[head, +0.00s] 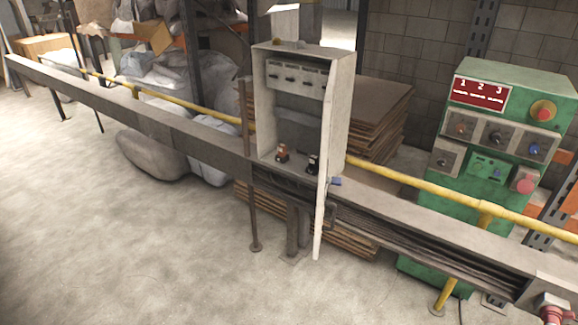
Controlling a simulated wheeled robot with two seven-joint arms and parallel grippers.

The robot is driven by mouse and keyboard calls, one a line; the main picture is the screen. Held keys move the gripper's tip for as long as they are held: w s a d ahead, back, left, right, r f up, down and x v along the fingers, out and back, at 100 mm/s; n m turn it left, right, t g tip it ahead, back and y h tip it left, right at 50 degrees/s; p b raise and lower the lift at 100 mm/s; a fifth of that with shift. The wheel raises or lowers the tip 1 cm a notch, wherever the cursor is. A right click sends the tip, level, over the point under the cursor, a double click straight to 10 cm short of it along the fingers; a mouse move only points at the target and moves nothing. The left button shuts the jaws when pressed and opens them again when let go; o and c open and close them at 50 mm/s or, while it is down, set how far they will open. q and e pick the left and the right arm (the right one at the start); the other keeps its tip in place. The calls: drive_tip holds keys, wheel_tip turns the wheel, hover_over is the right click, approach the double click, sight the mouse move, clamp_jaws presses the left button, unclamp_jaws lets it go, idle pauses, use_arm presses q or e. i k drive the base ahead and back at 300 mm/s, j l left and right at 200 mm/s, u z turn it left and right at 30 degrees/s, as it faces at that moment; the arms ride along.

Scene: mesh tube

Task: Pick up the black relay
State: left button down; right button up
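The black relay appears to be the small dark block (312,163) on the bottom ledge of the open grey electrical cabinet (341,110), at its right side. It is small in the head view, so its details are hard to tell. A small reddish-brown block (282,153) sits to its left on the same ledge, apart from it. Neither of my grippers shows in the head view.
The cabinet stands on a long grey rail (200,135), its door (322,200) hanging open. A yellow pipe (400,178) runs behind. A green control box (490,150) stands right, stacked boards (380,115) behind. The concrete floor (120,240) in front is clear.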

sight(313, 159)
drive_tip(key=i+j+z, duration=0.1)
drive_tip(key=z, duration=0.6)
drive_tip(key=i+j+z, duration=0.45)
drive_tip(key=j, duration=0.15)
drive_tip(key=i+j+z, duration=0.25)
drive_tip(key=j, duration=0.15)
drive_tip(key=i+j, duration=0.1)
drive_tip(key=j, duration=0.55)
drive_tip(key=i+j, duration=0.15)
drive_tip(key=j, duration=0.2)
